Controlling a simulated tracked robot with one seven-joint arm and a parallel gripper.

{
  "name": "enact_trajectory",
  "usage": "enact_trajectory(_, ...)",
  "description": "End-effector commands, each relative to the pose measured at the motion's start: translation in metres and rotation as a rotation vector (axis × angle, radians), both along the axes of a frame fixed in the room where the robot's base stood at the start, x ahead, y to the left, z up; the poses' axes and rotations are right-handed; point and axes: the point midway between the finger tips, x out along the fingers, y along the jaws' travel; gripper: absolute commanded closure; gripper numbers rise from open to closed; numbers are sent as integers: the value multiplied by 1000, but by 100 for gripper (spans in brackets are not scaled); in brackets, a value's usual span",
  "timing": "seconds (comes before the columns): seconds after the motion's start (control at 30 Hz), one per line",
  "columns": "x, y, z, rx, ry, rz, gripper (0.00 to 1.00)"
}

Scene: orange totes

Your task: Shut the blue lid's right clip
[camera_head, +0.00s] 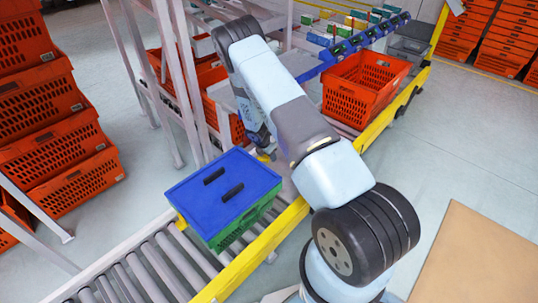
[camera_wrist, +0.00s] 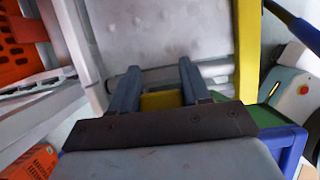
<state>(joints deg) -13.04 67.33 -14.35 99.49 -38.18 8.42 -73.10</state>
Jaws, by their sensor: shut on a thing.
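The blue lid (camera_head: 222,184) lies on a green crate (camera_head: 246,222) on the roller conveyor, with two dark slots in its top. A bit of the yellow right clip (camera_head: 264,156) shows at the lid's far right edge, beside my gripper (camera_head: 262,143). In the wrist view my gripper (camera_wrist: 158,70) has its two fingers on either side of the yellow clip (camera_wrist: 161,100) and is shut on it. Much of the clip is hidden by the gripper, and I cannot tell its angle. A yellow left clip (camera_head: 181,222) shows at the lid's near left edge.
The conveyor has a yellow rail (camera_head: 262,247) on its near side and bare rollers (camera_head: 165,262) at lower left. An orange tote (camera_head: 362,90) stands farther along. White frame posts (camera_head: 165,60) rise behind the crate. Stacked orange totes (camera_head: 62,145) stand at left.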

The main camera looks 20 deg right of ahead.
Motion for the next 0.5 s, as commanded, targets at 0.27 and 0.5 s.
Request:
enact_trajectory(0.27, -1, -1, -8, 101, 54, -7, 84)
enact_trajectory(0.5, -2, 1, -14, 187, 101, -6, 84)
